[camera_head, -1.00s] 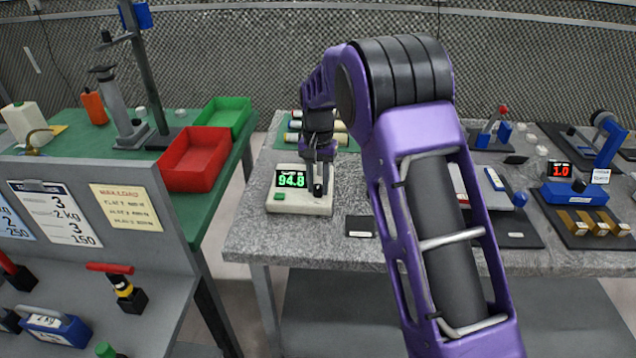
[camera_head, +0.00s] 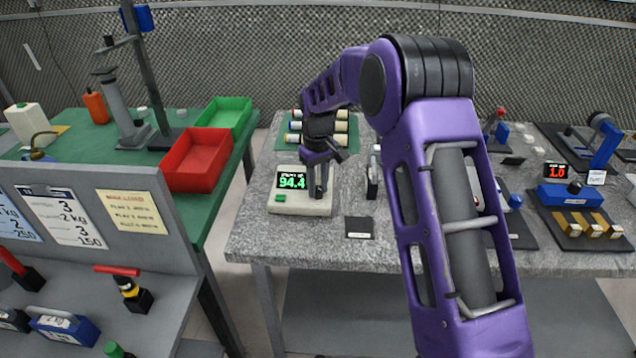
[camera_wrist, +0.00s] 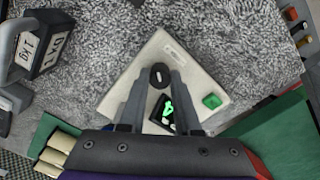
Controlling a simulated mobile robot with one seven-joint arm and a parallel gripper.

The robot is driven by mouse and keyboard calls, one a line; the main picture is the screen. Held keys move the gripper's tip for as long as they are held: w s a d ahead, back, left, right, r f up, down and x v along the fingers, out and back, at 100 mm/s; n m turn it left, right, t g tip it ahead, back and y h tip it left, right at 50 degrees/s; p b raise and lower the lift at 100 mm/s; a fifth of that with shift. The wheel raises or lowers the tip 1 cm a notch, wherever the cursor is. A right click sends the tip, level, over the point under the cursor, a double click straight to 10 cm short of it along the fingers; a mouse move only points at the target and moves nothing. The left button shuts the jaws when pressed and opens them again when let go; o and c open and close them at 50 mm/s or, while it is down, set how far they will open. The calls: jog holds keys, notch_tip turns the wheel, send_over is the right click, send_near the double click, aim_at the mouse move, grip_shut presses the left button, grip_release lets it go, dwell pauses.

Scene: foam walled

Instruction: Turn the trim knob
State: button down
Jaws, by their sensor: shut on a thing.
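A cream box (camera_head: 285,207) with a dark display (camera_head: 292,180) and a green button (camera_head: 280,198) sits near the left end of the granite table. The display reads 94.4 in green. In the wrist view, the box (camera_wrist: 120,95) carries a small round black knob (camera_wrist: 160,72) with a pale line on it. My gripper (camera_head: 318,192) points down over the right part of the box. Its fingers are shut on the knob, one tip on each side of it.
A black-and-grey block marked 1 kg (camera_wrist: 35,47) stands close beside the box. A small black plate (camera_head: 358,227) lies to the right. Cream cylinders (camera_head: 334,127) lie behind on a green mat. A red bin (camera_head: 196,160) stands on the green table at left.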

aim_at(318, 188)
jog(key=n+p, duration=0.1)
jog(key=n, duration=0.5)
jog(key=shift+r, duration=0.1)
jog(key=n, duration=0.5)
jog(key=shift+n+p, duration=0.3)
jog(key=shift+n, duration=0.1)
jog(key=c, duration=0.6)
grip_release()
notch_tip(318, 188, up, 17)
jog(key=shift+r, duration=0.15)
jog(key=shift+s, duration=0.1)
